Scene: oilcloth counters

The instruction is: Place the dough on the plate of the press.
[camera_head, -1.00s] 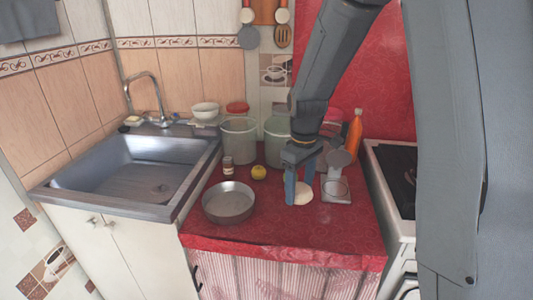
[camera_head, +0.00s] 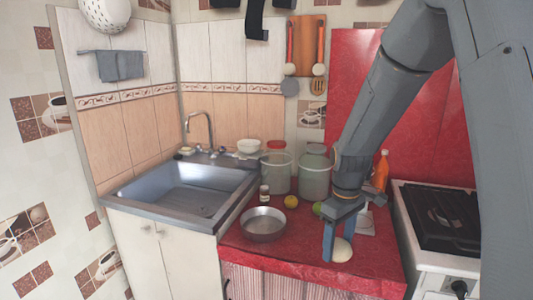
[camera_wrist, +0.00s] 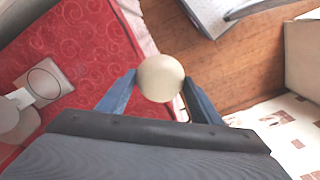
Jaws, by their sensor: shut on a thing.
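The dough is a pale, cream-coloured ball (camera_head: 342,250), held between the two blue-grey fingers of my gripper (camera_head: 338,242). In the wrist view the dough (camera_wrist: 160,78) sits between the fingertips of my gripper (camera_wrist: 160,86), over the front border of the red counter, with the floor beyond. The press (camera_head: 366,224) stands on the counter behind my gripper, mostly hidden by it in the head view. In the wrist view the round plate of the press (camera_wrist: 42,82) lies bare at the left, apart from the dough, with a round grey part (camera_wrist: 10,118) beside it.
On the red counter (camera_head: 285,253) stand a metal pan (camera_head: 263,225), a small jar (camera_head: 265,194), a yellow fruit (camera_head: 291,202), a green fruit (camera_head: 318,209), glass containers (camera_head: 278,174) and an orange bottle (camera_head: 381,172). A stove (camera_head: 445,215) is at right, a sink (camera_head: 185,190) at left.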

